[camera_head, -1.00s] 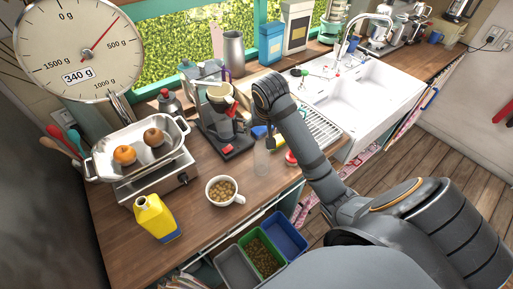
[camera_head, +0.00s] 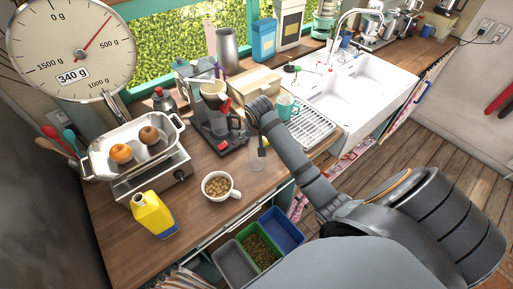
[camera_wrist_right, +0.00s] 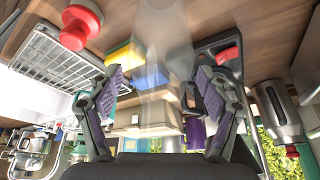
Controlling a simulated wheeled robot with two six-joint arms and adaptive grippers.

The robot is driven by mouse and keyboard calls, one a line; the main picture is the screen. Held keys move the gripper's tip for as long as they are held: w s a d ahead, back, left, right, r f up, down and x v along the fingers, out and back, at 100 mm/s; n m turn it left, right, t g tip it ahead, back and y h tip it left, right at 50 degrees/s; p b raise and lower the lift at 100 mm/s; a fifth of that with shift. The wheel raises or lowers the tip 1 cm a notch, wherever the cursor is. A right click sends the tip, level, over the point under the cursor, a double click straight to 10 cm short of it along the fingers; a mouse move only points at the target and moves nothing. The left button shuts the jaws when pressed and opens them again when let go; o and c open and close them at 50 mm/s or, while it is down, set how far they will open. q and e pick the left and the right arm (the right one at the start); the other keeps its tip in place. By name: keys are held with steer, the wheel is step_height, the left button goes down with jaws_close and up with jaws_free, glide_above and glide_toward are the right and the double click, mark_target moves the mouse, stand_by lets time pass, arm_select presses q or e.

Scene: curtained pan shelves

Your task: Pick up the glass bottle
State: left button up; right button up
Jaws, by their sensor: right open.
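The glass bottle (camera_head: 257,161) is clear and stands on the wooden counter, right of the coffee maker. My right gripper (camera_head: 259,142) is just above and beside it in the head view, hiding its upper part. In the right wrist view the see-through bottle (camera_wrist_right: 166,45) appears between the two spread fingers of my right gripper (camera_wrist_right: 161,82). The fingers are open and I see no clear contact with the glass. My left gripper is not in view.
The coffee maker (camera_head: 215,125) stands close left of the bottle, and a mug of brown pieces (camera_head: 219,187) nearer the front. The dish rack (camera_head: 312,128) and sink are to the right. A yellow sponge (camera_wrist_right: 124,55) and a red object (camera_wrist_right: 82,24) lie near the bottle.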

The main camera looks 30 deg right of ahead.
jaws_close()
stand_by(0.4)
